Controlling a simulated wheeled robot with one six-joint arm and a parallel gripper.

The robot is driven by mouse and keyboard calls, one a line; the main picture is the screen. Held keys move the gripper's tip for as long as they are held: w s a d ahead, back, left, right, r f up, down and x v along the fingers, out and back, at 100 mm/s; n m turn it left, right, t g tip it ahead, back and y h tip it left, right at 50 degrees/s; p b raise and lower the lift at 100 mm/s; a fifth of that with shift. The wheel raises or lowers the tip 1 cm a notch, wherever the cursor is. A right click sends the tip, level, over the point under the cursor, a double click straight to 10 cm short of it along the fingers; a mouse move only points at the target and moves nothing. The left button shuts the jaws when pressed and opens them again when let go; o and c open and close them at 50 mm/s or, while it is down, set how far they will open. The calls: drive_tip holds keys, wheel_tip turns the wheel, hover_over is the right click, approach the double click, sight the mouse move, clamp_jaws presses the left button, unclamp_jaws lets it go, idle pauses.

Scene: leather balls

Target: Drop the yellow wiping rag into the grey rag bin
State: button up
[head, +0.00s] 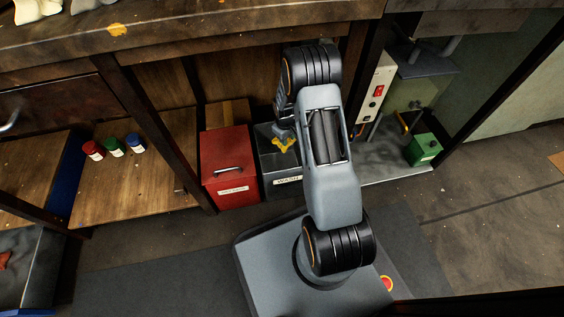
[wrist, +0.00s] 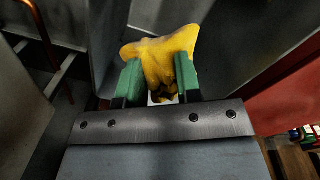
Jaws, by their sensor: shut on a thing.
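The yellow wiping rag (wrist: 160,52) is pinched between the green fingers of my gripper (wrist: 159,82) in the wrist view. In the head view the rag (head: 284,145) shows as a small yellow patch at the mouth of the grey bin (head: 283,181), which carries a white label on its front. My arm hides part of that bin and most of the gripper. Grey walls surround the rag in the wrist view. I cannot tell how deep the rag is inside the bin.
A red lidded box (head: 228,170) stands directly left of the grey bin. A white panel with a red switch (head: 375,88) and a green box (head: 423,149) are to the right. Several small jars (head: 114,147) sit on the left shelf. The bench top (head: 190,32) overhangs the bins.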

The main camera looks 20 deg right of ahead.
drive_tip(key=o, duration=1)
drive_tip(key=shift+o, duration=0.2)
drive_tip(key=r+p, duration=0.1)
drive_tip(key=r, duration=0.1)
drive_tip(key=r+p, duration=0.1)
drive_tip(key=r, duration=0.2)
drive_tip(key=r+p, duration=0.2)
drive_tip(key=shift+s+a+r, duration=0.15)
drive_tip(key=shift+a+r, duration=0.1)
drive_tip(key=shift+r, duration=0.05)
